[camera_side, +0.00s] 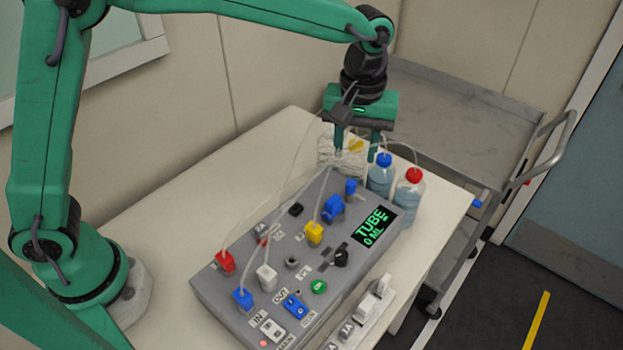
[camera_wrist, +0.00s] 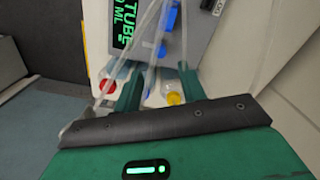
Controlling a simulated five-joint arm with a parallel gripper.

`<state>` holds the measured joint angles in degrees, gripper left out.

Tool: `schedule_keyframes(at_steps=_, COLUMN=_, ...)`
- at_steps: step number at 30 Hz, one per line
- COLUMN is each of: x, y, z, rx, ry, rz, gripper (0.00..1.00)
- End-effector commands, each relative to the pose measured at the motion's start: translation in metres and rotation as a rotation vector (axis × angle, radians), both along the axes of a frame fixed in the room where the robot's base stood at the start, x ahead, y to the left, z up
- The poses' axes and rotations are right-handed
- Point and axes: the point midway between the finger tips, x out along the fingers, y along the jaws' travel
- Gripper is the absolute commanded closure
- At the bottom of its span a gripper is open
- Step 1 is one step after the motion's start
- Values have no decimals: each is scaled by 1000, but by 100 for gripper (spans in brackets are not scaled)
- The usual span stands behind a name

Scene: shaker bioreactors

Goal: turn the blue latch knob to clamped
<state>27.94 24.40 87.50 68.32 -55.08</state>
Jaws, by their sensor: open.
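The grey control box (camera_side: 225,290) lies on the white table. Near its far end are a larger blue block (camera_side: 332,208) and a smaller upright blue piece (camera_side: 350,187); I cannot tell for sure which is the latch knob, nor its setting. In the wrist view the larger blue block (camera_wrist: 168,17) and the smaller blue piece (camera_wrist: 162,50) show beyond my fingers, partly behind blurred tubes. My gripper (camera_side: 357,145) is open and points down above the far end of the box, apart from the blue parts. Its fingers also show in the wrist view (camera_wrist: 160,74).
A blue-capped bottle (camera_side: 381,175) and a red-capped bottle (camera_side: 408,193) stand beside the box's far end. A yellow cap (camera_side: 355,146) shows behind my gripper. Thin tubes (camera_side: 290,186) loop over the box. Yellow, red and white connectors rise from its panel. A grey cart (camera_side: 455,115) stands behind.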

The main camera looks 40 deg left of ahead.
Motion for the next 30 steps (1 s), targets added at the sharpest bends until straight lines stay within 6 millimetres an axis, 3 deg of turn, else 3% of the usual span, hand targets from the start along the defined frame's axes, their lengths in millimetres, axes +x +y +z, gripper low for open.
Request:
schedule_keyframes(at_steps=8, x=0, y=0, z=-7, rx=0, ry=1, rz=-1, gripper=59)
schedule_keyframes(at_steps=24, x=-1, y=1, z=-66, rx=0, ry=1, rz=-1, gripper=59)
schedule_keyframes(at_steps=30, x=0, y=1, z=-77, rx=0, ry=0, rz=-1, gripper=59)
